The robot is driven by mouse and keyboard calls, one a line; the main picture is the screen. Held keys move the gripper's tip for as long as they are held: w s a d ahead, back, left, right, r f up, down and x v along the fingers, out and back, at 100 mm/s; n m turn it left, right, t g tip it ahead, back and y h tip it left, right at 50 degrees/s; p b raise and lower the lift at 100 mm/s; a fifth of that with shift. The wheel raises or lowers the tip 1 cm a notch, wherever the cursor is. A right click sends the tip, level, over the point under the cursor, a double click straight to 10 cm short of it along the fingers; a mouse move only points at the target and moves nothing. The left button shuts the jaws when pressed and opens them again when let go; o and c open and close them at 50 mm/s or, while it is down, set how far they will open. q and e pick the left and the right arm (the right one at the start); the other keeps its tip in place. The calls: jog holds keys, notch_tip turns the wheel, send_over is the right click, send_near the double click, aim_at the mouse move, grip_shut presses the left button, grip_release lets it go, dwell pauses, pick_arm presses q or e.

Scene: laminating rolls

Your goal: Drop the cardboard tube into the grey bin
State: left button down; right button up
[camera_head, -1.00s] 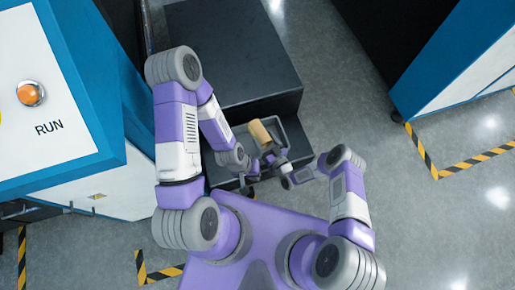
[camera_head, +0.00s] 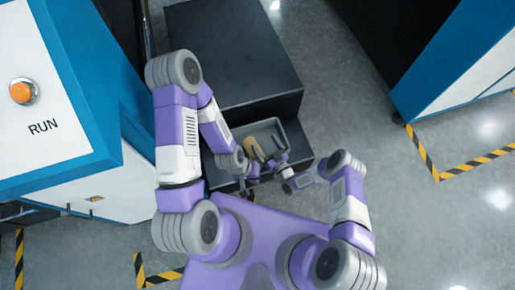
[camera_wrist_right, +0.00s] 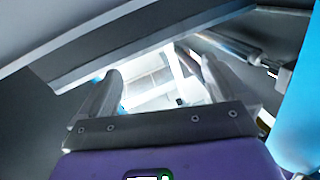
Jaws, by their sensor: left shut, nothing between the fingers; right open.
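The grey bin (camera_head: 268,127) stands on a dark step in the head view. The tan cardboard tube (camera_head: 256,147) shows within the bin's outline, partly hidden behind my right gripper. I cannot tell whether it rests on the bin's floor. My right gripper (camera_head: 271,159) is open over the near side of the bin. Its two fingers also show apart and empty in the right wrist view (camera_wrist_right: 160,92). My left gripper (camera_head: 247,184) is shut and empty, just below and left of the bin. The wrist view does not clearly show tube or bin.
A dark block (camera_head: 240,60) rises behind the bin. A blue and white machine (camera_head: 60,100) with an orange button stands at the left, and another blue and white machine (camera_head: 470,70) at the upper right. Open grey floor (camera_head: 350,100) lies right of the bin.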

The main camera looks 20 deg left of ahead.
jog(key=p+v, duration=0.1)
jog(key=v, duration=0.6)
jog(key=shift+p, duration=0.35)
jog(key=shift+w, duration=0.15)
